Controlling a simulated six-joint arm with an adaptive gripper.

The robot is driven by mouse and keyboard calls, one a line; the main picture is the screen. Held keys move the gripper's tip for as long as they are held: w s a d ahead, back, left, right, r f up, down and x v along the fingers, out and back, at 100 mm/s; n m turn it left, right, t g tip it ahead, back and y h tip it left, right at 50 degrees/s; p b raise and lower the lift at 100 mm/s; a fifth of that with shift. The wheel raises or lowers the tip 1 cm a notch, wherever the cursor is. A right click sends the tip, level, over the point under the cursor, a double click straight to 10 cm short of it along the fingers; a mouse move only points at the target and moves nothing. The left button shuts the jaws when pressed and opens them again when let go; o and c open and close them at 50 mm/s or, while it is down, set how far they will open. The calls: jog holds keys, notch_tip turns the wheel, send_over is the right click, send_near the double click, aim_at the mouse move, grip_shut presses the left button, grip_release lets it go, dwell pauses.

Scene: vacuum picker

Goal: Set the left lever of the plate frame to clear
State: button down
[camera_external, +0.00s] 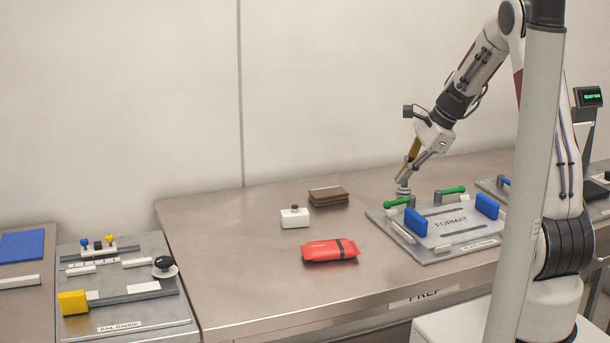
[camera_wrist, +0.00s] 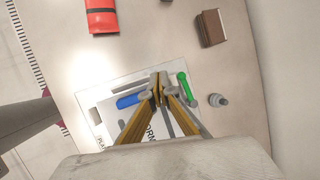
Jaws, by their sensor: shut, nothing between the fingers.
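The plate frame (camera_external: 450,246), a grey plate marked FORMAT, lies on the right part of the bench, with two blue blocks (camera_external: 415,222) and two green levers. The left lever (camera_external: 396,203) lies near the plate's back left corner; the right lever (camera_external: 453,190) is farther right. My gripper (camera_external: 405,183) is shut and empty, pointing down above the back left of the plate. In the wrist view my fingertips (camera_wrist: 160,77) are just left of a green lever (camera_wrist: 184,88) and right of a blue block (camera_wrist: 130,99). I cannot tell whether they touch the lever. My fingers hide part of the plate.
A grey knob (camera_wrist: 217,100) is right of the lever in the wrist view. A rail gauge board (camera_external: 125,318) lies far left.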

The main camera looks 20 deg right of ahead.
aim_at(407, 199)
jog(key=n, duration=0.3)
jog(key=n+h, duration=0.1)
jog(key=n, duration=0.3)
jog(key=d+n+h, duration=0.1)
jog(key=n, duration=0.2)
jog(key=shift+s+d+r+n+g, duration=0.1)
jog(key=shift+s+r+n+g, duration=0.1)
jog(key=shift+n+g, duration=0.2)
jog(key=shift+d+r+n+h, duration=0.1)
jog(key=shift+d+n+h, duration=0.35)
jog(key=shift+n, duration=1.1)
jog(key=shift+d+f+n+h, duration=0.1)
jog(key=shift+d+n, duration=0.6)
jog(key=shift+n, duration=0.8)
jog(key=shift+d+r+n+h, duration=0.1)
jog(key=shift+d+n+h, duration=0.35)
jog(key=shift+n, duration=1.1)
jog(key=shift+w+d, duration=0.1)
jog(key=shift+d, duration=0.05)
jog(key=x, duration=1)
jog(key=shift+w+a, duration=0.2)
jog(key=shift+w, duration=0.25)
jog(key=shift+w+a+f, duration=0.1)
jog(key=shift+w+f, duration=0.1)
jog(key=shift+w, duration=0.55)
jog(key=shift+w+a+f, duration=0.1)
jog(key=shift+w+f, duration=0.05)
jog(key=shift+w, duration=0.6)
